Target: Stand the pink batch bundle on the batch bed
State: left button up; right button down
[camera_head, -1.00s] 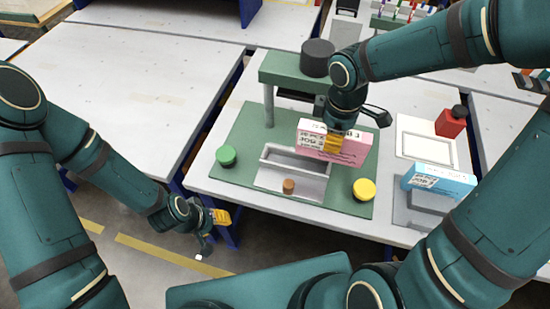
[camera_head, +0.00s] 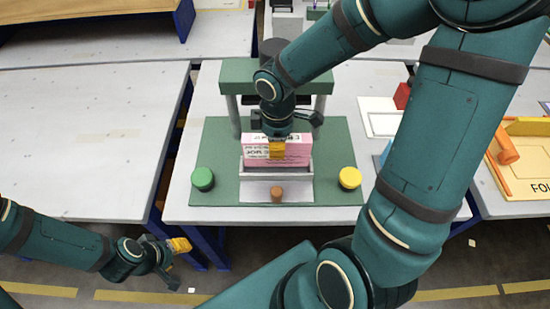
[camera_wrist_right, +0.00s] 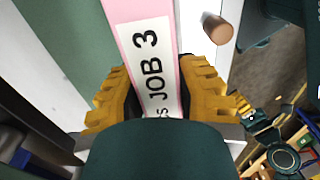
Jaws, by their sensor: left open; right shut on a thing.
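The pink batch bundle (camera_head: 298,152) is upright, its labelled side facing me. My right gripper (camera_head: 277,148) is shut on its upper part from above. In the right wrist view the yellow-padded fingers (camera_wrist_right: 165,95) flank the bundle (camera_wrist_right: 135,15) and its "JOB 3" label. The bundle is over the grey batch bed (camera_head: 300,192), and its lower edge meets the bed's low front wall in the picture. Whether it touches the bed floor is hidden. My left gripper (camera_head: 180,246) is open and empty, low beyond the table's front edge.
A green button (camera_head: 203,178) and a yellow button (camera_head: 349,177) flank the bed, with a brown peg (camera_head: 277,193) in front. A green press frame (camera_head: 240,75) stands behind. My right arm covers much of the right side. The left table is clear.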

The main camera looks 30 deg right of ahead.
jog(key=shift+f+b, duration=0.8)
jog(key=shift+f, duration=1.55)
jog(key=shift+r, duration=0.1)
jog(key=shift+f, duration=0.2)
jog(key=c, duration=0.8)
grip_release()
jog(key=shift+r, duration=0.1)
